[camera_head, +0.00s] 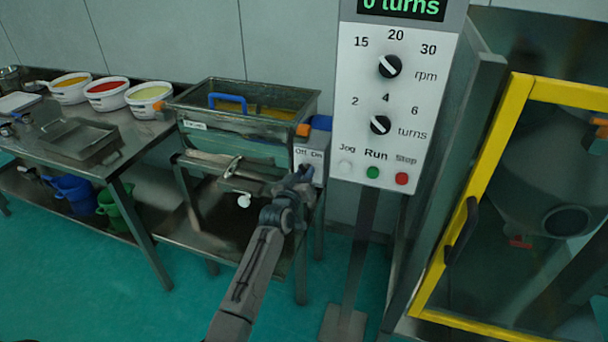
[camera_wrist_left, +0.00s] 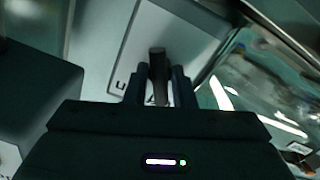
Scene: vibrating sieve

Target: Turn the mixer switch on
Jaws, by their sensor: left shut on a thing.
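My left gripper (camera_head: 303,174) is at a small white panel (camera_head: 314,156) marked Off and On, on a blue-topped box beside the sieve. In the left wrist view my left gripper (camera_wrist_left: 161,76) has its two fingers around a short dark switch lever (camera_wrist_left: 157,55) that stands out from the white panel (camera_wrist_left: 180,30). It is shut on this lever. The fingers and lever hide part of the lettering, so I cannot tell the lever's setting. The mixer drum (camera_head: 545,170) is behind a yellow-framed door at the right. My right gripper is not in view.
A control post (camera_head: 350,100) with two knobs and Jog, Run and Stop buttons stands right of the gripper; its display reads 0 turns. The sieve trough (camera_head: 240,125) sits left. A steel table (camera_head: 50,145) holds three tubs. The yellow door frame (camera_head: 490,150) bounds the right.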

